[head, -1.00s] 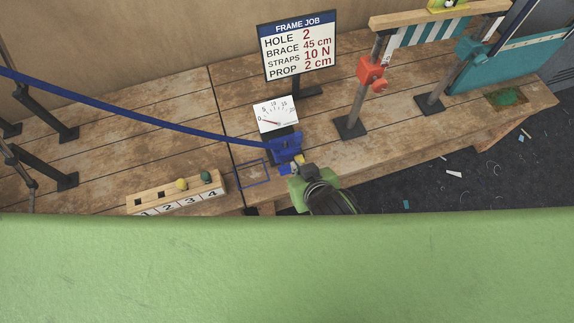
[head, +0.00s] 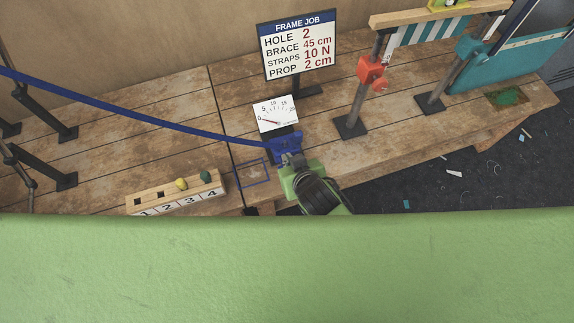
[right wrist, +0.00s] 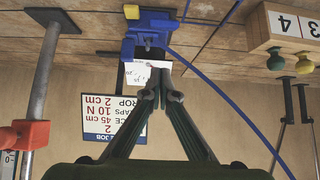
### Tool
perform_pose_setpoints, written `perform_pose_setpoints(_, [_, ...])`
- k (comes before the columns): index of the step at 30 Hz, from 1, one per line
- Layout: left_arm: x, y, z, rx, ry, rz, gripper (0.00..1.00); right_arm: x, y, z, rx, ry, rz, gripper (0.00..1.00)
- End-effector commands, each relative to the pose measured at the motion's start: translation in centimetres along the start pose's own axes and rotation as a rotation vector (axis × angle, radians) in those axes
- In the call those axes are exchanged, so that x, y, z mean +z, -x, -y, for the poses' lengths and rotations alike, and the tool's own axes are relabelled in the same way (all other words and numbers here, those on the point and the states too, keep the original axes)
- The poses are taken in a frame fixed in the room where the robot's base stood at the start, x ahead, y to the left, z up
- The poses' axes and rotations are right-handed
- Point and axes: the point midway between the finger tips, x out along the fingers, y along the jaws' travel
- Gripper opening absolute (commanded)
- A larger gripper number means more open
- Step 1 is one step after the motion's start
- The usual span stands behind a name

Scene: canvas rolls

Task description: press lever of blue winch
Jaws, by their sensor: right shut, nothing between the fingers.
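The blue winch (head: 287,143) sits on the workbench just below a white dial gauge (head: 275,114). A blue strap (head: 130,112) runs from it to the upper left. In the right wrist view the winch (right wrist: 147,30) is at the top, with a yellow-tipped part (right wrist: 131,12), likely the lever. My right gripper (head: 288,158) is shut and empty, at the near side of the winch and overlapping it in the head view. In the wrist view its fingertips (right wrist: 161,78) appear just below the winch; contact cannot be told. My left gripper is not in view.
A sign (head: 299,46) stands behind the gauge. A red clamp (head: 372,72) on a post stands to the right. A numbered wooden block (head: 160,197) with yellow and green knobs lies at left. A blue outlined square (head: 254,173) marks bare bench.

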Motion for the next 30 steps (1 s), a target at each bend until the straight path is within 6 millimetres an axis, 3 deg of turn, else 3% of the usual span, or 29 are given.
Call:
perform_pose_setpoints(7, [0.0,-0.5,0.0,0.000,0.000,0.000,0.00,0.0,-4.6,0.1,-0.001,0.000,0.000,0.00])
perform_pose_setpoints(15, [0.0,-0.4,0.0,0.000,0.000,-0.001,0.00,3.4,-5.3,0.1,-0.001,-0.001,0.002,0.00])
perform_pose_setpoints(30, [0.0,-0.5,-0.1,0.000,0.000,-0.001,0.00,4.0,-5.4,-0.1,-0.001,-0.001,-0.002,0.00])
